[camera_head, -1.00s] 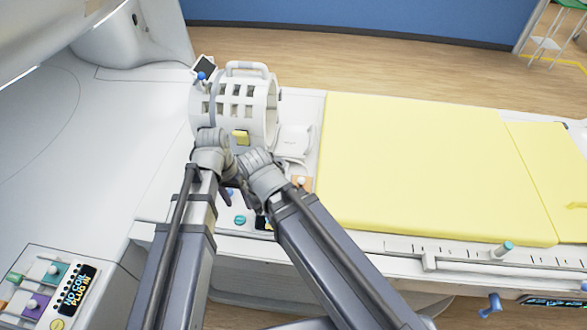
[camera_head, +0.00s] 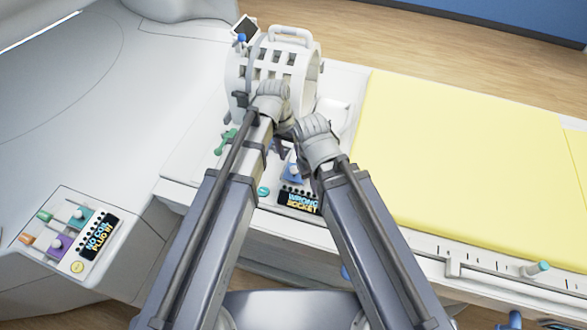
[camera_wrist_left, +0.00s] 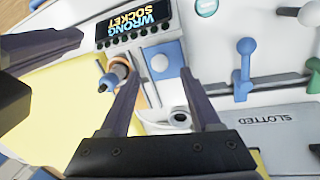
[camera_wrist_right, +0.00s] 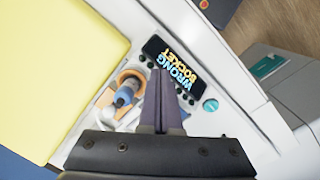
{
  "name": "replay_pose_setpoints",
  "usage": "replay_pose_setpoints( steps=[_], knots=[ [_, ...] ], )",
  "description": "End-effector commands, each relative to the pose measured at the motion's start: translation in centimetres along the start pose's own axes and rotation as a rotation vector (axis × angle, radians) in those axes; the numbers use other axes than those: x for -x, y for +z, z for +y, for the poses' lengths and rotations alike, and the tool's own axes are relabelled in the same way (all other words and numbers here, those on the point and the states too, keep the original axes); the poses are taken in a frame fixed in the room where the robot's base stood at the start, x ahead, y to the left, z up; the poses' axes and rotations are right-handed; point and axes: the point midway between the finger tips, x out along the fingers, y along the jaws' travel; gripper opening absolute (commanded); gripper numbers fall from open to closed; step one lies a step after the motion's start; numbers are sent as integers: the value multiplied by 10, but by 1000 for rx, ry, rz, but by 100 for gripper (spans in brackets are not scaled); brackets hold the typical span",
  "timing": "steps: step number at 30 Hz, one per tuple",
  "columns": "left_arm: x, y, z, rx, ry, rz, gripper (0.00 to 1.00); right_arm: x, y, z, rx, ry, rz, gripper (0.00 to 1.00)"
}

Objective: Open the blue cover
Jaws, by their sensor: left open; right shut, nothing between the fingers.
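The blue cover (camera_wrist_left: 174,58), a small square panel with a white round spot, lies on the white console in the left wrist view. It also shows in the head view (camera_head: 291,176), partly behind my arms. My left gripper (camera_wrist_left: 160,74) is open, its fingertips on either side of the cover's near part; contact cannot be told. My right gripper (camera_wrist_right: 157,72) is shut and empty, beside the "WRONG SOCKET" display (camera_wrist_right: 174,66). Its dark finger also enters the left wrist view from the left.
A blue-grey plug (camera_wrist_right: 126,93) sits in an orange-ringed socket beside the cover. A blue lever (camera_wrist_left: 245,62) and a green lever (camera_wrist_left: 313,75) stand to the right. A white slotted coil (camera_head: 268,65) is behind the grippers, and a yellow mattress (camera_head: 440,160) is to the right.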

Motion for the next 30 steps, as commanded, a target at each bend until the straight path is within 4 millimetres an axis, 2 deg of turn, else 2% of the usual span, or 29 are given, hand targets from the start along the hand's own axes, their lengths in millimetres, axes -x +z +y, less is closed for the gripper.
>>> replay_pose_setpoints(
  steps=[1,9,20,30],
  knots=[
    [-14,0,-1,-1,0,0,64,-14,-1,-1,0,0,0,0],
    [-43,0,0,-1,0,0,64,-42,-2,-4,-2,0,0,0],
    [-45,0,0,0,0,0,64,-44,-3,-4,-2,0,0,0],
    [-45,0,0,0,0,0,27,-44,-3,-4,-2,0,0,0]
  ],
)
